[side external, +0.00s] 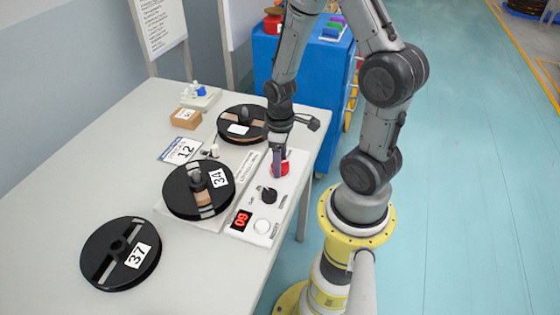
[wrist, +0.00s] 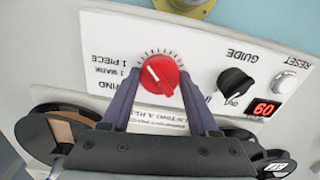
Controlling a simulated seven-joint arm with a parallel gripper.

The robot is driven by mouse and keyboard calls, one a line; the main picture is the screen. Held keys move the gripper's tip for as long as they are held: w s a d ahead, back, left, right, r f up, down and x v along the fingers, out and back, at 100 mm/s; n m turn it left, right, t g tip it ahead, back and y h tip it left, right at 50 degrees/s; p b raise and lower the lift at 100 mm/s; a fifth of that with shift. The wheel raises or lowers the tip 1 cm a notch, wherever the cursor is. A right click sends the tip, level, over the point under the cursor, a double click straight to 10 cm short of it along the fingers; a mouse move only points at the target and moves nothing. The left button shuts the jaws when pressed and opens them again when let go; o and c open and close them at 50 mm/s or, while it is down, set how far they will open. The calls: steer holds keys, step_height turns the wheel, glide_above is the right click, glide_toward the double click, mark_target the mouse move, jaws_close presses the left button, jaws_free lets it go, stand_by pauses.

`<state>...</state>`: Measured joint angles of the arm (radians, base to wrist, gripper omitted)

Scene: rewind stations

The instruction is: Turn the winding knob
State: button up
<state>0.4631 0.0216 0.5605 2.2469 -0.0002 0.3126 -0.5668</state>
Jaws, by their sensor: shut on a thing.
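The red winding knob (wrist: 158,76) has a white pointer line and sits on a white control panel (wrist: 205,50) with a ring of tick marks around it. In the wrist view its line points to the upper left. My gripper (wrist: 160,73) is shut on the knob, one finger on each side. In the side external view my gripper (side external: 279,163) reaches down onto the red knob (side external: 287,169), partly hiding it. The panel (side external: 235,229) also holds a black guide knob (side external: 268,195), a white reset button (side external: 262,226) and a lit red display (side external: 241,220).
A black reel marked 34 (side external: 183,190) stands left of the panel, and another black reel (side external: 229,119) stands behind. A loose reel marked 37 (side external: 98,262) lies at the front left. A card marked 12 (side external: 181,151) and a small brown box (side external: 186,118) lie farther back.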

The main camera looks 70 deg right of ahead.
steer(key=shift+m, duration=1.3)
steer(key=o, duration=1.4)
step_height(320, 180, up, 14)
steer(key=shift+f, duration=0.1)
